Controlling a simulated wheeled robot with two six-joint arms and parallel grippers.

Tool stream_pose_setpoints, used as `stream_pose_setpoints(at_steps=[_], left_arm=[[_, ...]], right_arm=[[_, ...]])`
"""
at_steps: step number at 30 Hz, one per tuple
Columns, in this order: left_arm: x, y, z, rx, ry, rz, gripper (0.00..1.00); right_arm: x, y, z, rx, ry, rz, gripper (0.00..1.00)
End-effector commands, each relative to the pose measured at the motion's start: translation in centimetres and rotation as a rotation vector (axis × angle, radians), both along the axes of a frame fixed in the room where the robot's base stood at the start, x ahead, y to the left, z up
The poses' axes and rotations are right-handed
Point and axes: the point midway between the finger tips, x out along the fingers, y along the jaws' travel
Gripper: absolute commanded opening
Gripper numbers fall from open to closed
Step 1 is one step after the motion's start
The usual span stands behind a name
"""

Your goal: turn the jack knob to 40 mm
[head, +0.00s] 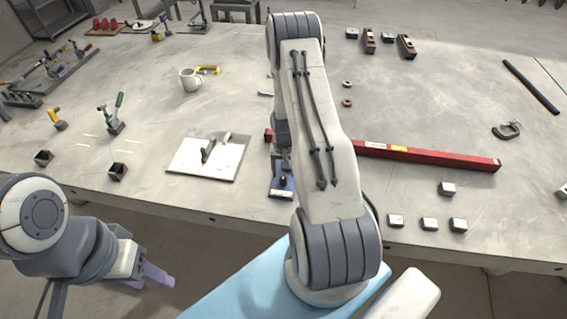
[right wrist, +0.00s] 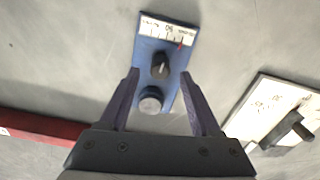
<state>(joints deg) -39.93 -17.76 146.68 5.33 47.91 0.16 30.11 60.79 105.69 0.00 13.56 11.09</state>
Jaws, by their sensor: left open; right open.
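The blue jack plate (head: 279,191) lies near the table's front edge in the head view, partly hidden by my right arm. In the right wrist view the plate (right wrist: 174,92) carries a white scale (right wrist: 165,29) with a red pointer, a black knob with a pointer line (right wrist: 160,65) and a round grey-topped knob (right wrist: 151,100). The scale figures are too small to read surely. My right gripper (right wrist: 158,84) is open, its fingers on either side of the knobs in the picture; I see no contact. My left gripper (head: 156,276) is open, off the table's front edge.
A white panel with a black lever (head: 190,162) lies left of the jack in the head view. A long red bar (head: 430,156) lies to the right, with several small metal blocks (head: 429,223) in front of it. A mug (head: 190,80) stands farther back.

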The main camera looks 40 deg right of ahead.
Motion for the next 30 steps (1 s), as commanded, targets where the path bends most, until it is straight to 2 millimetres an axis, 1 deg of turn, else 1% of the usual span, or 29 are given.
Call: stream_pose_setpoints(at_steps=[1,6,9,12,17,30], left_arm=[[0.0,0.0,-0.6,0.0,0.0,0.0,0.5],[0.0,0.0,-1.3,0.0,0.0,-0.001,0.5],[0.0,0.0,-1.6,0.0,0.0,-0.001,0.5],[0.0,0.0,-1.8,0.0,0.0,-0.001,0.5],[0.0,0.0,-1.8,0.0,0.0,-0.001,0.5],[0.0,0.0,-1.8,0.0,0.0,-0.001,0.5]], right_arm=[[0.2,-0.1,0.9,-0.003,-0.005,0.0,0.64],[0.1,-0.1,4.0,-0.003,-0.005,0.0,0.64],[0.1,-0.1,5.4,-0.003,-0.004,0.0,0.64],[0.0,0.0,6.4,-0.001,-0.002,0.0,0.64],[0.0,0.0,7.0,0.001,0.001,0.0,0.64],[0.0,0.0,7.0,0.0,0.0,0.0,0.64]])
